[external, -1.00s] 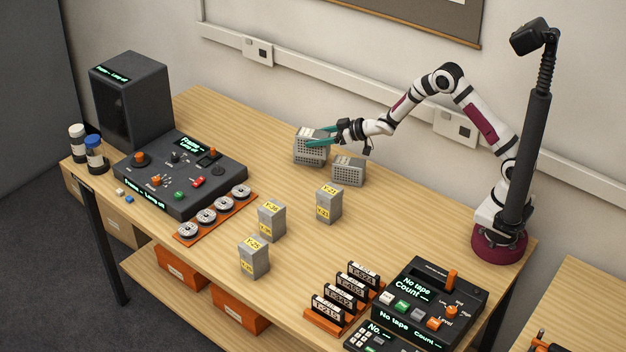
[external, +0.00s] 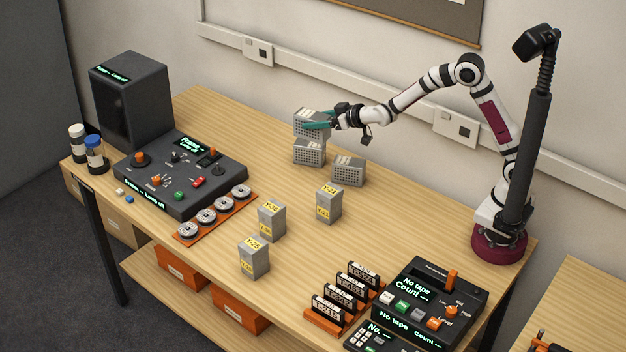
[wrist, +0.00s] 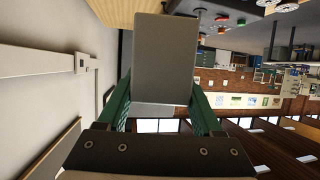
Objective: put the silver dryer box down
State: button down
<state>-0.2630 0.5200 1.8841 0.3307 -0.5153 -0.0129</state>
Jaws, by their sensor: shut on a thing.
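A silver dryer box (external: 311,117) with a perforated front is held between the teal fingers of my gripper (external: 318,126), near the back of the table. My gripper is shut on it. In the wrist view the box (wrist: 164,55) is a plain grey block between the fingers (wrist: 163,108). A second silver perforated box (external: 309,154) shows directly below the held one. Whether the two touch cannot be told. A third silver perforated box (external: 348,172) stands on the table just to the right.
Grey boxes with yellow labels, Y-23 (external: 328,206), one behind Y-25 (external: 271,221) and Y-25 (external: 254,259), stand in the middle. A dark control console (external: 180,175) is at left, with an orange reel rack (external: 187,238) in front. The wooden table (external: 400,215) is clear toward my base.

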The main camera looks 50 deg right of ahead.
jog(key=s+d+f+m+g+h, duration=0.1)
jog(key=s+d+m+h, duration=0.25)
jog(key=s, duration=0.55)
jog(key=s+d+f+m+g+h, duration=0.1)
jog(key=s+d+f+m+h, duration=0.15)
jog(key=s+m+h, duration=0.4)
jog(key=s+d+m+g+h, duration=0.1)
jog(key=s+d+g+h, duration=0.15)
jog(key=s, duration=0.75)
jog(key=shift+t+y, duration=0.25)
jog(key=shift+t, duration=0.2)
jog(key=f, duration=1)
jog(key=d+f, duration=0.1)
jog(key=f, duration=0.5)
jog(key=shift+s+f, duration=0.1)
jog(key=shift+f, duration=0.15)
jog(key=shift+c, duration=0.2)
grip_release()
